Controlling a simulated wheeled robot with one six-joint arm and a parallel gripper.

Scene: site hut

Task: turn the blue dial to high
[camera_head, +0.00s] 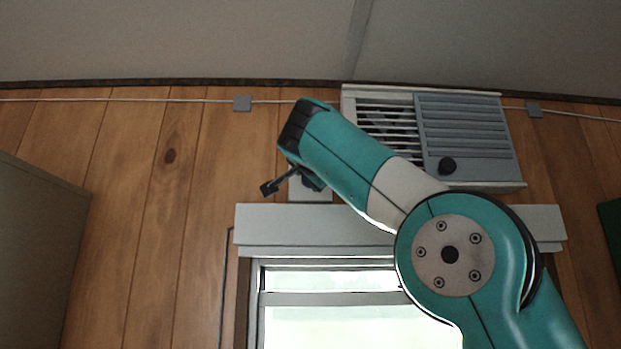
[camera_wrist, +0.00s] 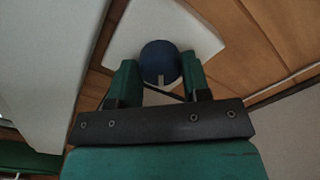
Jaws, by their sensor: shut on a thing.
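The blue dial (camera_wrist: 158,57) is a round dark-blue knob on a white plate (camera_wrist: 195,35) in the wrist view. A short pale mark shows on the dial's edge nearest my gripper's palm. My gripper (camera_wrist: 160,75) has one green finger on each side of the dial and is shut on it. In the head view my gripper (camera_head: 309,180) is in front of the pale plate (camera_head: 310,195) on the wall, just above the window. The dial is hidden there behind my gripper. No setting marks can be read on the plate.
A white vent unit (camera_head: 383,90) with a slatted grille, a grey panel and a black knob (camera_head: 447,166) is right of my gripper. A white ledge (camera_head: 270,222) tops the window below. A thin cable with grey clips (camera_head: 242,103) runs above.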

